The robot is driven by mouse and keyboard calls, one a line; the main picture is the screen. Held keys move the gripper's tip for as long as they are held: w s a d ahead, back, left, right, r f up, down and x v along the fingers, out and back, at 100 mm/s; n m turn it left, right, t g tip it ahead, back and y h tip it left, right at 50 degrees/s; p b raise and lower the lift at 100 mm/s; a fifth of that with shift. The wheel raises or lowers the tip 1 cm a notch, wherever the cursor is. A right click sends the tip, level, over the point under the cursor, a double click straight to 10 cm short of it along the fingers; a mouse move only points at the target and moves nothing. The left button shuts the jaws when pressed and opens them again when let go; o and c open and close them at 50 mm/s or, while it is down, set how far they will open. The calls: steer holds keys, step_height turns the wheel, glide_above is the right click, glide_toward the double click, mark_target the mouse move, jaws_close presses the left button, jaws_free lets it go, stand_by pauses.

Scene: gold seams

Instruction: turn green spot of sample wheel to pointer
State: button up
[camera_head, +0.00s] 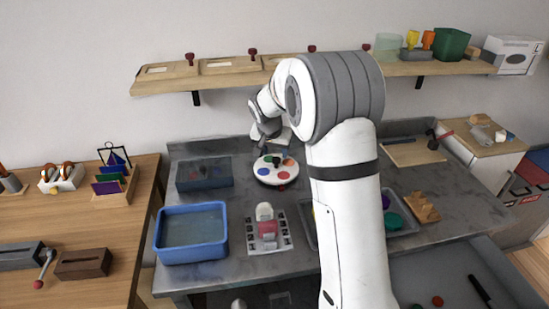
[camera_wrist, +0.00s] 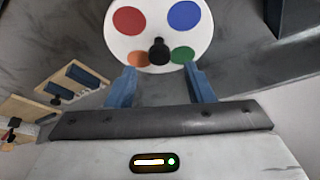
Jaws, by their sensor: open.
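The sample wheel (camera_head: 274,169) is a round white disc on the grey worktop. In the head view its green spot is at the back left, orange at the back right, blue at the front left and red at the front right. In the wrist view the wheel (camera_wrist: 155,20) shows the green spot (camera_wrist: 182,54) at lower right, beside a black central knob (camera_wrist: 158,52). My gripper (camera_wrist: 161,82) is open, its blue fingers apart and empty, near the knob. A small red mark (camera_head: 282,188) at the wheel's front edge may be the pointer; I cannot tell.
A blue tub (camera_head: 191,258) and a dark tray (camera_head: 204,185) stand left of the wheel. A red-and-white item on a pale rack (camera_head: 287,240) stands in front. A wooden shelf (camera_head: 228,78) runs along the wall behind my arm.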

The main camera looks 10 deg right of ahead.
mark_target(276, 159)
steer(key=x, duration=0.4)
steer(key=shift+f, duration=0.1)
steer(key=shift+c, duration=0.5)
jaws_close()
